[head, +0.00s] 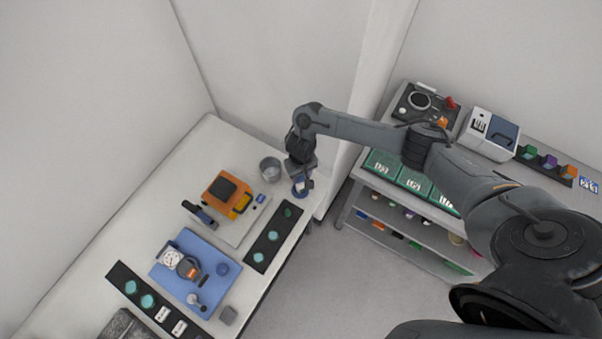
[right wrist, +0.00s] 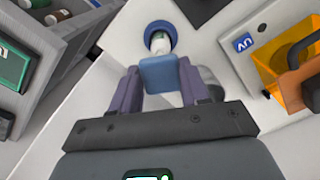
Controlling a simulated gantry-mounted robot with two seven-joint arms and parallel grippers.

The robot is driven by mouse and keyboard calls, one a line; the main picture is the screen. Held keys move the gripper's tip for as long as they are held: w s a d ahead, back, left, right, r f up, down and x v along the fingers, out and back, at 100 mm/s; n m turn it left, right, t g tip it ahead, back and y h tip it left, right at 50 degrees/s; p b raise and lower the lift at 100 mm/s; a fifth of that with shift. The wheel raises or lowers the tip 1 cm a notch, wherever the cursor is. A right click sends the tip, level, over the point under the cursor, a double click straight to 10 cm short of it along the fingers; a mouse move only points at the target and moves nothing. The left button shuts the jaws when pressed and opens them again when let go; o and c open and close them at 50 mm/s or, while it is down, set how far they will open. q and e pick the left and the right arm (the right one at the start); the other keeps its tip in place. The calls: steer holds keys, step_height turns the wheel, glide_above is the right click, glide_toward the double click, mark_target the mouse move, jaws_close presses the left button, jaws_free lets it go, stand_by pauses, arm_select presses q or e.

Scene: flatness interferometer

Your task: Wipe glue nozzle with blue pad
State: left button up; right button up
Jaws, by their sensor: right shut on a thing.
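My right gripper (head: 301,181) is low over the far right corner of the pale bench. In the right wrist view, the right gripper (right wrist: 160,88) is shut on a small square blue pad (right wrist: 160,74), held between its two purple fingers. Just beyond the pad's far edge is a pale glue nozzle (right wrist: 159,42), standing in a round blue holder (right wrist: 158,27). The pad and nozzle overlap in this view, so I cannot tell whether they touch. In the head view the blue holder (head: 299,193) shows beneath the gripper. My left gripper is not in view.
A grey metal cup (head: 269,170) stands left of the gripper. An orange device (head: 220,190) sits on a plate farther left. A blue mat (head: 219,297) holds several parts, with black strips (head: 266,262) beside it. A shelf unit with green trays (head: 380,163) stands to the right.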

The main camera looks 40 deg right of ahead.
steer(key=shift+f, duration=0.15)
steer(key=shift+f, duration=0.15)
stand_by(0.5)
steer(key=shift+a, duration=0.1)
steer(key=shift+w+a+p, duration=0.1)
steer(key=shift+a+p, duration=0.15)
steer(key=shift+p, duration=0.25)
steer(key=shift+d, duration=0.15)
steer(key=shift+s+d+p, duration=0.2)
steer(key=shift+d+p, duration=0.25)
steer(key=shift+d, duration=0.1)
steer(key=shift+a, duration=0.1)
steer(key=shift+w+a+p, duration=0.15)
steer(key=shift+a+p, duration=0.35)
steer(key=shift+a, duration=0.05)
steer(key=shift+d, duration=0.1)
